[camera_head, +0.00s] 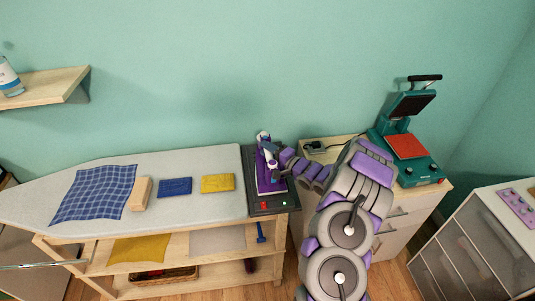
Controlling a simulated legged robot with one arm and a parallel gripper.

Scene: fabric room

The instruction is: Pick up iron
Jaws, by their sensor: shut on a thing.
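The iron (264,180) is purple and white and stands on a dark rest plate (272,207) at the right end of the ironing board. My gripper (272,158) is at the upper part of the iron, reaching in from the right, and is shut on it. The fingertips are small and partly merge with the iron's dark and purple parts. I cannot tell whether the iron's base touches the plate.
The ironing board (215,158) holds a blue plaid cloth (95,193), a wooden block (140,193), a blue folded piece (175,187) and a yellow one (217,183). A green heat press (408,150) stands right on a cabinet. A wall shelf (55,84) is upper left.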

